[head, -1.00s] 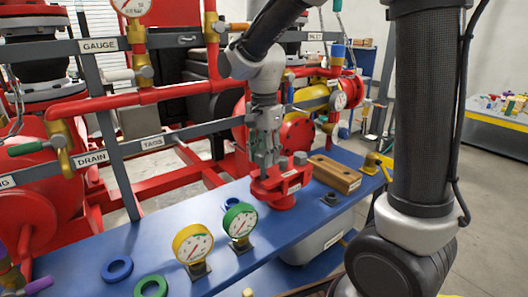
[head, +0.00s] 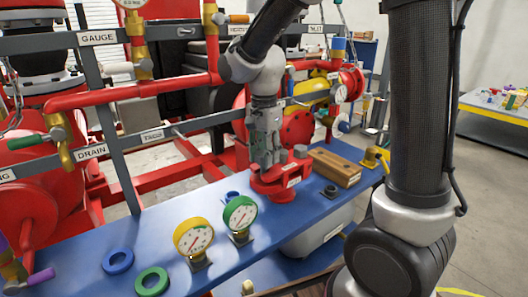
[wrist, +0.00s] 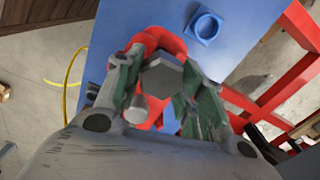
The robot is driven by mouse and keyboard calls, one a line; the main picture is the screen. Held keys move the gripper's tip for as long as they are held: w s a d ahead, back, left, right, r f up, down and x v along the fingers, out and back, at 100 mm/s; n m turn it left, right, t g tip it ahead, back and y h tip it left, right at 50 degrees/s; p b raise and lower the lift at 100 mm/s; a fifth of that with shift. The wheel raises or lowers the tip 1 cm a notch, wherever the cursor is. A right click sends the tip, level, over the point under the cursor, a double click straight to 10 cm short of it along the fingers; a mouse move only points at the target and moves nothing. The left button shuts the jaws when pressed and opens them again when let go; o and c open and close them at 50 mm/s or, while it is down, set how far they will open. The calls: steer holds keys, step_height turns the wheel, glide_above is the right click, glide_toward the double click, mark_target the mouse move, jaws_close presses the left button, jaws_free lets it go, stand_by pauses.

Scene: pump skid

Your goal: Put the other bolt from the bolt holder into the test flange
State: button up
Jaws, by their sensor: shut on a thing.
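The test flange (head: 281,190) is a red round piece on the blue bench. My gripper (head: 268,164) is just over the flange's left side, pointing down. It is shut on a grey hex-headed bolt, whose head (wrist: 162,77) shows between the green-sided fingers in the wrist view. The bolt's lower end is hidden, so I cannot tell whether it is in a hole. Another grey bolt (head: 300,152) stands in the flange on the far right side. The wooden bolt holder (head: 335,166) lies right of the flange; no bolt shows in it.
Yellow (head: 193,240) and green (head: 240,217) gauges stand left in front of the flange. Blue (head: 118,260) and green (head: 151,282) rings lie at the bench's left. A dark small fitting (head: 330,191) sits right of the flange. Red pipes and rails stand behind.

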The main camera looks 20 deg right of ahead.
steer(key=shift+f, duration=1.25)
steer(key=o, duration=1.1)
step_height(320, 180, up, 12)
steer(key=shift+r, duration=0.1)
steer(key=n, duration=0.3)
steer(key=shift+f, duration=0.2)
steer(key=shift+s+d+r+n+t, duration=0.2)
steer(key=shift+s+d+n+t, duration=0.55)
steer(key=shift+s+d+n, duration=1.45)
steer(key=shift+s+d+r+n+t, duration=0.15)
steer(key=shift+s+d+n+t, duration=0.65)
steer(key=shift+s+d, duration=2.65)
steer(key=shift+s+d+r+n+t, duration=0.2)
steer(key=shift+s+d+n+t, duration=0.45)
steer(key=shift+s+d+n, duration=2.15)
